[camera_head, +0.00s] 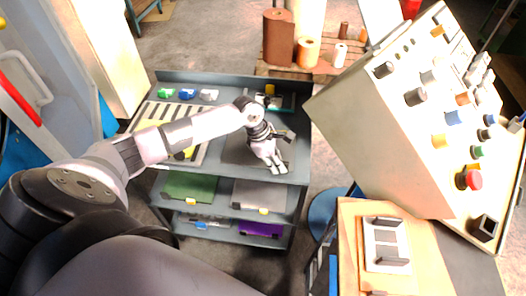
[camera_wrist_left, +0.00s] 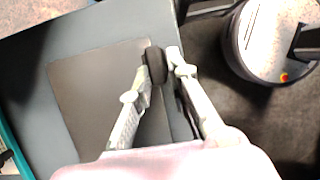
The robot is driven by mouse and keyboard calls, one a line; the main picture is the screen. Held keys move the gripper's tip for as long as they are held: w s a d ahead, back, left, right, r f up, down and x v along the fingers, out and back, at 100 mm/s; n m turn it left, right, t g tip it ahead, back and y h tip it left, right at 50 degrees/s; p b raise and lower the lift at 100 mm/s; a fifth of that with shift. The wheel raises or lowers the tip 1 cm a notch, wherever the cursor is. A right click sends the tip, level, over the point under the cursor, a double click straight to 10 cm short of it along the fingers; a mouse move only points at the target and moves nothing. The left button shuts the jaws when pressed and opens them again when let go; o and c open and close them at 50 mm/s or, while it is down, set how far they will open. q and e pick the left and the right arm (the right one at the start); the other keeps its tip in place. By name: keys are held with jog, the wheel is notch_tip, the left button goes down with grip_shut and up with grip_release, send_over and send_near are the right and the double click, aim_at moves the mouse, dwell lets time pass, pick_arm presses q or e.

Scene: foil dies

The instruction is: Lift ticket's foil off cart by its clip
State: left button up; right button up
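My left gripper (camera_head: 277,170) is over the front right of the cart's (camera_head: 225,82) top shelf, pointing down. In the left wrist view, the left gripper (camera_wrist_left: 160,68) has its two pale fingers close against both sides of a black clip (camera_wrist_left: 156,66). The clip is at the edge of a dark grey foil (camera_wrist_left: 95,90), which lies flat on the shelf. The foil also shows in the head view (camera_head: 235,152), partly hidden by my arm and gripper. I cannot read any ticket. My right gripper is not in view.
Lower shelves hold a green foil (camera_head: 190,187), a grey foil (camera_head: 258,193) and a purple foil (camera_head: 260,229). A striped sheet (camera_head: 165,112) and small coloured blocks lie on the top left. A large control console (camera_head: 400,140) stands close on the right.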

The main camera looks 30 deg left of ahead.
pick_arm(q)
grip_shut()
dwell(0.3)
